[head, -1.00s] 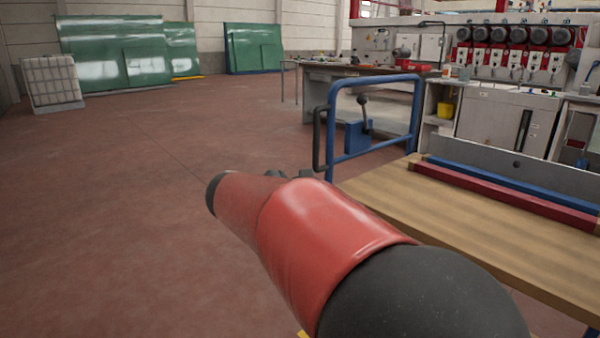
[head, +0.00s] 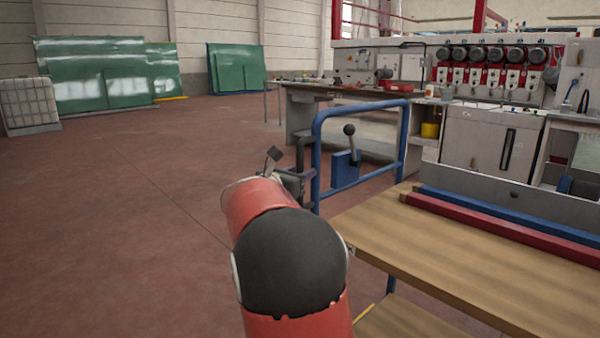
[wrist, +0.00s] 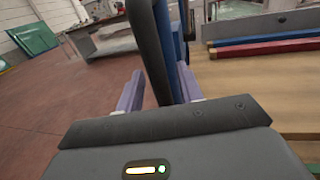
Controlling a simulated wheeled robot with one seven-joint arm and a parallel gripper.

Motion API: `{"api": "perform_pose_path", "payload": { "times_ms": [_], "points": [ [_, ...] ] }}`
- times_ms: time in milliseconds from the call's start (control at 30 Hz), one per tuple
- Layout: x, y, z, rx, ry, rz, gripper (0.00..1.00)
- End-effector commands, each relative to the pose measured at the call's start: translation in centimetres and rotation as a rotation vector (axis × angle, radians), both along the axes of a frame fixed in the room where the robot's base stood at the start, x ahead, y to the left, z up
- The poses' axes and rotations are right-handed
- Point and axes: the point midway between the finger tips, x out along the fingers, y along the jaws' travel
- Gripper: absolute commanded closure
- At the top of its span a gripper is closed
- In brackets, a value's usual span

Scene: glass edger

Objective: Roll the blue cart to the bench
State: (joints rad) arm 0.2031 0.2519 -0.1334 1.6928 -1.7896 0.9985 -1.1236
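The blue cart has an upright blue tube frame (head: 362,107), a wooden deck (head: 430,262) and a black side handle (wrist: 150,50). A black-knobbed lever (head: 350,143) stands on a blue box inside the frame. My gripper (wrist: 159,92) is at the handle. Its two fingers are apart, one on each side of the black handle, with a visible gap to the left finger. In the head view my gripper (head: 292,180) is partly hidden by my arm. The bench (head: 345,96), dark-topped with tools on it, stands beyond the cart.
A red bar (head: 500,228) and a blue bar (head: 520,212) lie along the deck. The glass edging machine (head: 490,140) stands behind at right. Green sheets (head: 105,75) and a white caged tank (head: 28,103) are at the far left. The red floor at left is clear.

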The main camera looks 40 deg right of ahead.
Motion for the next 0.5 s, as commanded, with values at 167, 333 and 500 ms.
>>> {"api": "perform_pose_path", "payload": {
  "times_ms": [167,333,500],
  "points": [
    [0.04,-0.17,-0.01,0.0,-0.001,0.0,0.63],
    [0.02,-0.15,0.0,0.0,-0.001,0.0,0.74],
    [0.02,-0.14,0.0,0.0,-0.001,0.0,0.96]
  ]
}}
